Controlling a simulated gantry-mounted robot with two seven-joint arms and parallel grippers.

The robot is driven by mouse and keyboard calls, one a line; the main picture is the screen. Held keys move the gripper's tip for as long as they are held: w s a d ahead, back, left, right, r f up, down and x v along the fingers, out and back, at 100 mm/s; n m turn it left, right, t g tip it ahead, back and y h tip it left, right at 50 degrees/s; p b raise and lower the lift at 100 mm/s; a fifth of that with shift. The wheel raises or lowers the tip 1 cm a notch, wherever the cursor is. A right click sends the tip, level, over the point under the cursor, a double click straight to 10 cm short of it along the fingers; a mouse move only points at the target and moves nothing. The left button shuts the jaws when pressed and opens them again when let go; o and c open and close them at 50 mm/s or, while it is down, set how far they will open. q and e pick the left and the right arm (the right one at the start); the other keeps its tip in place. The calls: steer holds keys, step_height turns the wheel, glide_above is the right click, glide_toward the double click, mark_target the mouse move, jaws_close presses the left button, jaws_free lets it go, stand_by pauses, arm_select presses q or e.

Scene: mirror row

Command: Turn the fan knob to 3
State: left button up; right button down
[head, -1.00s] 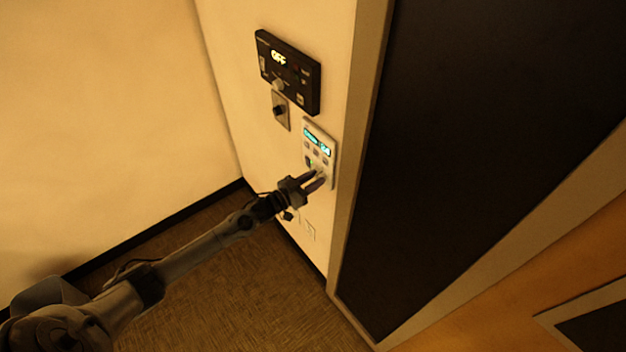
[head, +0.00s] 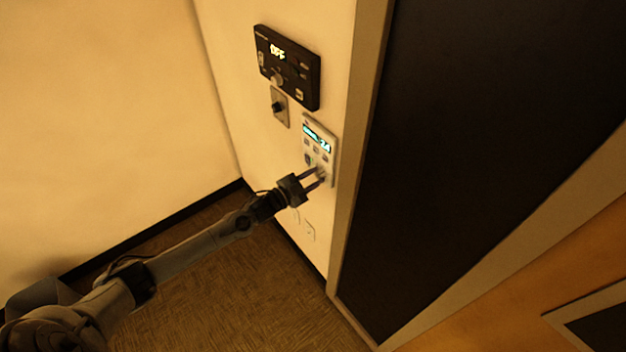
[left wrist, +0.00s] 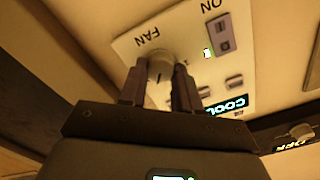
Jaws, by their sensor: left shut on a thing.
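The fan knob (left wrist: 160,66) is a small round light knob beside the printed word FAN on a pale control panel (left wrist: 205,40). In the left wrist view my left gripper (left wrist: 160,80) has one finger on each side of the knob and is shut on it. In the head view the left gripper (head: 319,174) reaches the lower part of the same panel (head: 330,150), and its fingers mostly hide the knob. A small mark shows by the knob, but I cannot read the knob's setting. My right gripper is not in view.
A black panel (head: 306,85) reading OFF, with its own knob, hangs above left. A small plate with a dark knob (head: 278,106) is below it. Outlets (head: 310,231) sit lower on the wall. A frame edge (head: 347,170) with a dark surface stands close right of the panel.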

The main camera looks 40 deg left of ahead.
arm_select(q)
steer(key=shift+m+b, duration=0.65)
steer(key=shift+m, duration=1.55)
steer(key=o, duration=1.1)
steer(key=shift+c, duration=0.2)
steer(key=shift+s+a+f, duration=0.1)
steer(key=shift+s, duration=0.4)
steer(key=b+v, duration=0.1)
steer(key=v, duration=0.8)
steer(key=shift+s, duration=0.4)
